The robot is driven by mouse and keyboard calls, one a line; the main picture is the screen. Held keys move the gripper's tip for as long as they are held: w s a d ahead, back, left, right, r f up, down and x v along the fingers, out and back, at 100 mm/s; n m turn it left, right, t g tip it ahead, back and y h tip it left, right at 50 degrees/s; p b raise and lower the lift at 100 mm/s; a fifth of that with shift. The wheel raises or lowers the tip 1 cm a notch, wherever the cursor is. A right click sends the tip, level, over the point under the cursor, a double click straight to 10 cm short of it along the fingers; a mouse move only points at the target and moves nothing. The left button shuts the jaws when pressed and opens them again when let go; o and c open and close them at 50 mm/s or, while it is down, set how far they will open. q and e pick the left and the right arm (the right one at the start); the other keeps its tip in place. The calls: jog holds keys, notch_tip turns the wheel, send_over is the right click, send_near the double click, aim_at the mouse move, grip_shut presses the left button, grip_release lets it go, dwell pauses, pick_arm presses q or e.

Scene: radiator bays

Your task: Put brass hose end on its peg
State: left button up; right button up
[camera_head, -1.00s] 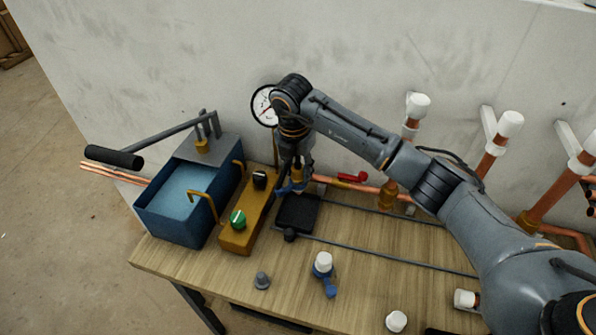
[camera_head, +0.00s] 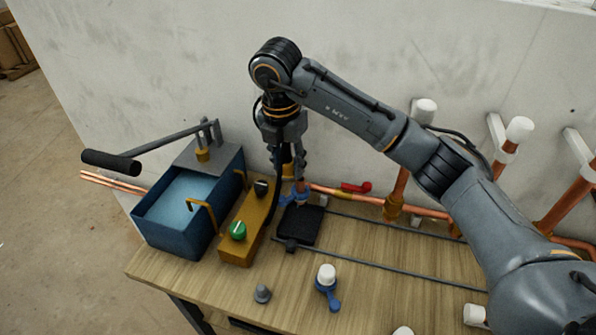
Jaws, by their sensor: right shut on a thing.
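My right gripper (camera_head: 287,172) is above the back of the bench, pointing down. It is shut on the brass hose end (camera_head: 287,158), which shows only in part between the fingers. A black hose (camera_head: 272,205) hangs from there down toward the pump. Just below the fingers is a blue fitting (camera_head: 293,197) at the end of the copper pipe; the hose end appears to be above it. A small grey tapered piece (camera_head: 262,293), which may be the peg, stands upright at the bench's front edge, well away from the gripper. My left gripper is not in view.
A blue water tank (camera_head: 168,233) with a long lever and an ochre block with a green knob (camera_head: 238,230) stand left. A black pad (camera_head: 300,225) lies below the gripper. A white-capped blue valve (camera_head: 327,278) stands in front. Copper pipes (camera_head: 400,190) rise at right.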

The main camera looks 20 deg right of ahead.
jog(key=s+a+r+p, duration=0.2)
jog(key=s+a+r, duration=0.4)
jog(key=r, duration=0.3)
jog(key=shift+a, duration=0.3)
jog(key=shift+r, duration=0.1)
dwell(0.4)
